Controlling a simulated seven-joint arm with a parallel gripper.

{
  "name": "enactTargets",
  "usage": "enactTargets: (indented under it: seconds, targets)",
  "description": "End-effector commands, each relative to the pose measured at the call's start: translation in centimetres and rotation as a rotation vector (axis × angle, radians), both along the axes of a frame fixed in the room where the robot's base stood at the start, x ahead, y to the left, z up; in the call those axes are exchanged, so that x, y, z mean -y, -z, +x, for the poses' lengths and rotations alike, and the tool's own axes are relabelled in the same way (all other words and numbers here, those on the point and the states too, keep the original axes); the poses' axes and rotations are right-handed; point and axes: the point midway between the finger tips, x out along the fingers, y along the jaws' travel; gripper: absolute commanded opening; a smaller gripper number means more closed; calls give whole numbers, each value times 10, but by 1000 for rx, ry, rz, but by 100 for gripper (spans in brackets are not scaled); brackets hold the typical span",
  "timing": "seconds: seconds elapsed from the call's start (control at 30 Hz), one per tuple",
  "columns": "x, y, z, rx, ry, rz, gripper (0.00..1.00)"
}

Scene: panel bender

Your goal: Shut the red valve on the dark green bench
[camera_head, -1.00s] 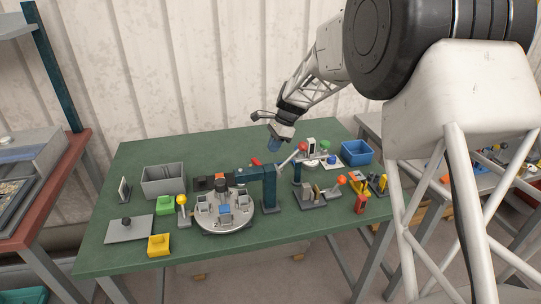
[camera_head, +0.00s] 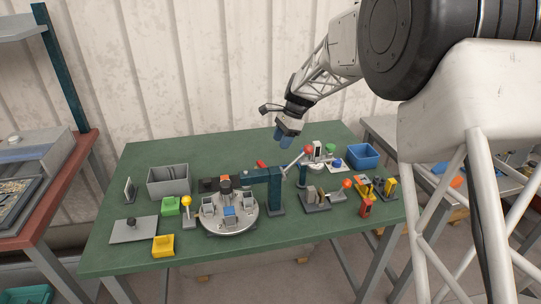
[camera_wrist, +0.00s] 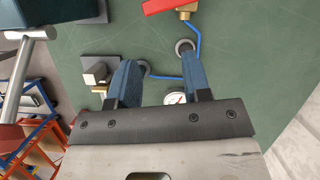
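The red valve shows in the wrist view as a red handle (camera_wrist: 166,6) at the top edge, partly cut off. It sits over a brass body (camera_wrist: 187,12) joined to a thin blue pipe (camera_wrist: 197,42). In the head view only a small red part (camera_head: 261,164) shows behind the dark teal press arm. My gripper (camera_head: 287,137) is above the back half of the dark green bench (camera_head: 145,160), up and right of that red part. In the wrist view its two blue fingers (camera_wrist: 158,62) are apart with nothing between them. The valve lies beyond the fingertips, not touching them.
A red-knobbed lever (camera_head: 307,150) rises close to my gripper. A round gauge (camera_wrist: 175,98) lies below the fingers in the wrist view. A blue bin (camera_head: 362,155) stands at the back right.

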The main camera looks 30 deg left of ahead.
Motion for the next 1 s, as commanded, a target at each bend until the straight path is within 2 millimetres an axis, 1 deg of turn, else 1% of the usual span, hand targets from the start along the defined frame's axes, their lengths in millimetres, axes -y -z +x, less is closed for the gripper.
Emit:
enactTargets:
  seconds: [0.17,0.27,0.5,0.8,1.0]
  targets:
    - [-5,4,-6,65,-177,16,47]
    - [-10,6,-10,116,-325,29,47]
    - [-22,13,-21,238,-736,52,47]
    - [-37,17,-34,352,-1260,67,47]
    - [-46,20,-40,391,-1531,70,47]
